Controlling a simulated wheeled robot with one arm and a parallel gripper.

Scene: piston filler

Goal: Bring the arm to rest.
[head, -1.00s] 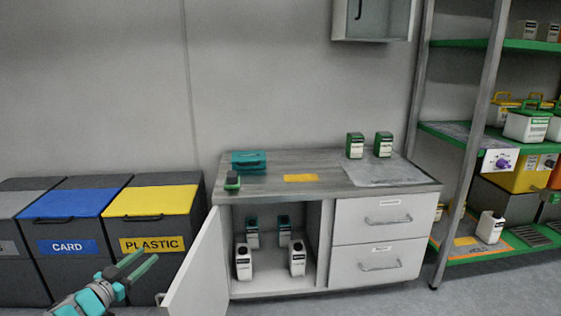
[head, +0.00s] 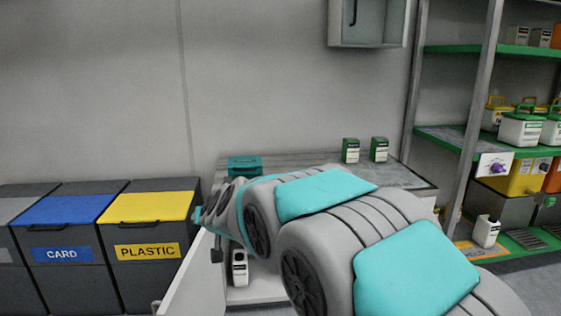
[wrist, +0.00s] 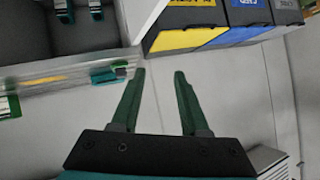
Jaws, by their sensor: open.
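My gripper (wrist: 159,73) is open in the wrist view, with its two dark green fingers apart and nothing between them. A plain pale surface lies behind the fingers. In the head view my grey and teal arm reaches across the front of the cabinet, and its fingers cannot be made out there. The arm hides most of the drawers, much of the worktop and most of the cabinet's inside. The cabinet door (head: 192,283) stands open at the left. One white bottle (head: 240,268) shows inside the cabinet, left of my arm.
A yellow-lidded plastic bin (head: 150,207) and a blue-lidded card bin (head: 62,210) stand at the left. A teal box (head: 245,166) and two green-and-white containers (head: 351,150) are on the worktop (head: 310,160). A loaded shelf rack (head: 474,110) stands at the right.

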